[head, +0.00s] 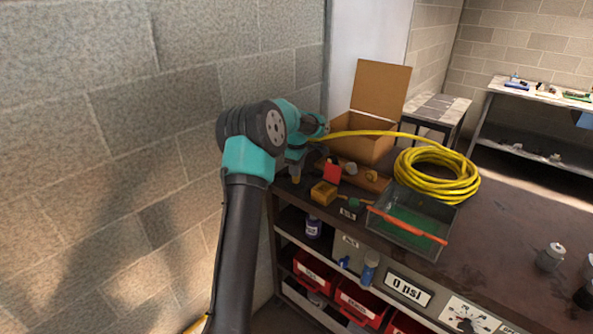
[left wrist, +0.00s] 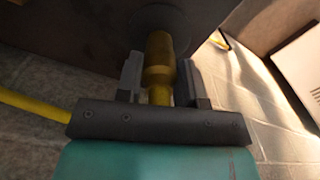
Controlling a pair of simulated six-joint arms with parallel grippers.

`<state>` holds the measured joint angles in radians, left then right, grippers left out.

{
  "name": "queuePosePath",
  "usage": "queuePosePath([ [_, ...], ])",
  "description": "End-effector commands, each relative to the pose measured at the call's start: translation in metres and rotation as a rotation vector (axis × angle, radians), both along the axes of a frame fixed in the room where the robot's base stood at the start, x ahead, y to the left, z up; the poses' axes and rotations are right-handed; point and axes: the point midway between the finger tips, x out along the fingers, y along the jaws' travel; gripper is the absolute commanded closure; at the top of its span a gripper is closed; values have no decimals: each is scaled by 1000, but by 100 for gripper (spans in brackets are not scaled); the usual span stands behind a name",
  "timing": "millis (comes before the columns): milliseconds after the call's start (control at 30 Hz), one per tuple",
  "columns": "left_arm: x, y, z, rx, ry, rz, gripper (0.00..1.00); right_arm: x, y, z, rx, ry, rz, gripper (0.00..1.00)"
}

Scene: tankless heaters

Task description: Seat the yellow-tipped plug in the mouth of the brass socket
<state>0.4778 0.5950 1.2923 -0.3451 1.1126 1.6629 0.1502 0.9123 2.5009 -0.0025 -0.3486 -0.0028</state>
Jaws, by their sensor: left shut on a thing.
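My left gripper (head: 296,160) is over the far left corner of the bench, largely hidden by its own wrist. In the left wrist view the left gripper (left wrist: 160,80) is shut on a brass-yellow cylindrical piece (left wrist: 158,62), which looks like the plug. Its far end points at a dark round disc (left wrist: 160,22); I cannot tell whether they touch. A yellow hose (head: 365,133) runs from beside the gripper to a coil, and shows in the wrist view (left wrist: 35,106). I cannot pick out the brass socket for certain. My right gripper is not in view.
On the dark bench (head: 500,225) are an open cardboard box (head: 372,145), the yellow coil (head: 437,175), a clear tray (head: 408,222) with an orange edge, a red block (head: 332,173) and a yellow block (head: 323,193). A block wall (head: 120,130) stands left.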

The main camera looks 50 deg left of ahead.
Motion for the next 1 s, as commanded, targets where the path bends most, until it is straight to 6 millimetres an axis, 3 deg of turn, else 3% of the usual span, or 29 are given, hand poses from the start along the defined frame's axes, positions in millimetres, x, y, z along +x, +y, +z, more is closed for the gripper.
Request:
queuePosePath([
  [367, 1, 0, 34, 2, -1, 0, 92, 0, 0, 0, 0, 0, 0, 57],
  [567, -10, -12, 35, 1, 0, 0, 92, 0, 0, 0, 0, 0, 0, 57],
  [767, -27, -31, 38, 1, 0, 0, 92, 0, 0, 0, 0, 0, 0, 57],
  [1000, -59, -66, 42, 1, 0, -1, 92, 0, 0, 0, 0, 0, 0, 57],
])
